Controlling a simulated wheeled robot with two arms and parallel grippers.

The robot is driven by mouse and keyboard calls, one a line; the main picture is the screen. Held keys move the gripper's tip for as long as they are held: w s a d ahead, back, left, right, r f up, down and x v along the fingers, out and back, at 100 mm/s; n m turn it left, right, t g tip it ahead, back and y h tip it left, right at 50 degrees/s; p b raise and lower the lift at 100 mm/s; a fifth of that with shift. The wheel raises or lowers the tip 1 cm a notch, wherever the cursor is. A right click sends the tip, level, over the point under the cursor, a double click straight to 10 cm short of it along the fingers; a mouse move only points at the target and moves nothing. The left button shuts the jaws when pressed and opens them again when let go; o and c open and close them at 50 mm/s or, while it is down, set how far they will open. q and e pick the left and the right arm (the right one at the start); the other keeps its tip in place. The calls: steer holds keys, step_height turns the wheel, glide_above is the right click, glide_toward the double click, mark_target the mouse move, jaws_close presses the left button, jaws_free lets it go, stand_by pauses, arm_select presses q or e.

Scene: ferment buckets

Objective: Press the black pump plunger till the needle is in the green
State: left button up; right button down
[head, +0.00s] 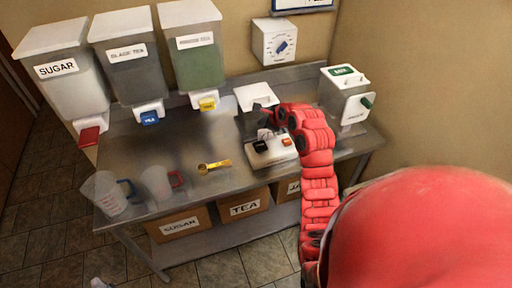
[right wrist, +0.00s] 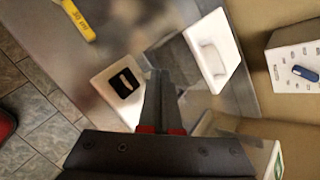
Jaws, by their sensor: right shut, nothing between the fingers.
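A counter unit has a white lid (head: 255,97) and a white front panel (head: 272,150). A black square part (head: 260,146) sits on the panel beside an orange one (head: 286,141); I cannot tell for certain that the black part is the pump plunger. In the right wrist view the black part (right wrist: 125,83) has a pale mark and lies left of my fingers. My right gripper (head: 266,124) is shut and empty over the unit, its fingertips (right wrist: 159,76) beside the panel. I cannot make out a needle or green zone. My left gripper is out of view.
Dispensers for sugar (head: 72,85) and teas line the back left. A white dial box (head: 274,42) hangs on the wall. A white machine with a green handle (head: 355,108) stands right. Jugs (head: 108,194) and a yellow-handled scoop (head: 214,166) are on the metal counter (head: 180,150).

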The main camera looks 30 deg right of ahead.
steer(key=b, duration=0.5)
glide_above(262, 147)
step_height(262, 147, down, 7)
steer(key=shift+d+r, duration=0.1)
steer(key=shift+r, duration=0.1)
steer(key=shift+f, duration=1.1)
stand_by(0.6)
steer(key=shift+f+p, duration=0.25)
steer(key=shift+p, duration=0.15)
steer(key=shift+f, duration=0.15)
